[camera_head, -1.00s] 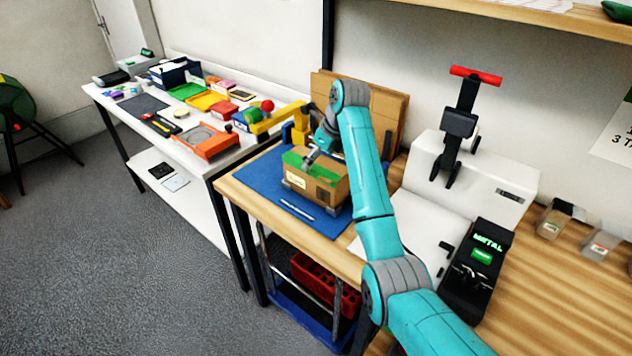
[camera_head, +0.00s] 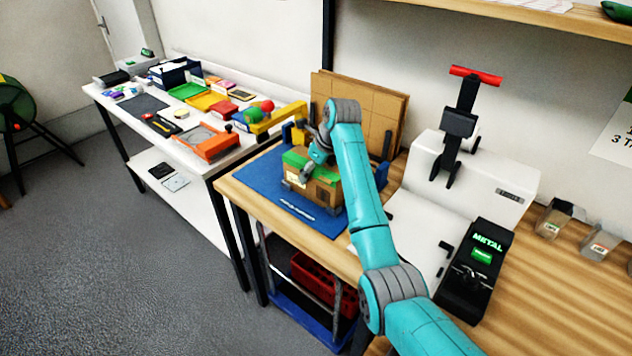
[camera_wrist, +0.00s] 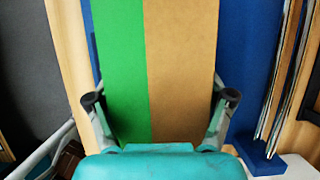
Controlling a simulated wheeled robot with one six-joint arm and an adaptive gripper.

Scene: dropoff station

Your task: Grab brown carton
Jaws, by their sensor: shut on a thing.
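The brown carton (camera_head: 327,194) with a green band on top is at the blue mat (camera_head: 262,182) on the wooden table. My gripper (camera_head: 308,180) is down over it from above, with a finger against its near side. In the wrist view the carton (camera_wrist: 182,60) fills the space between the fingers of my gripper (camera_wrist: 160,98), one on each side. The gripper is shut on the carton. My gripper and wrist hide part of its top. I cannot tell whether its underside touches the mat.
Flat brown cardboard sheets (camera_head: 362,105) stand upright behind the carton. A white machine (camera_head: 485,180) and a black device marked METAL (camera_head: 478,262) are to the right. A white table (camera_head: 225,160) with trays and tools is to the left.

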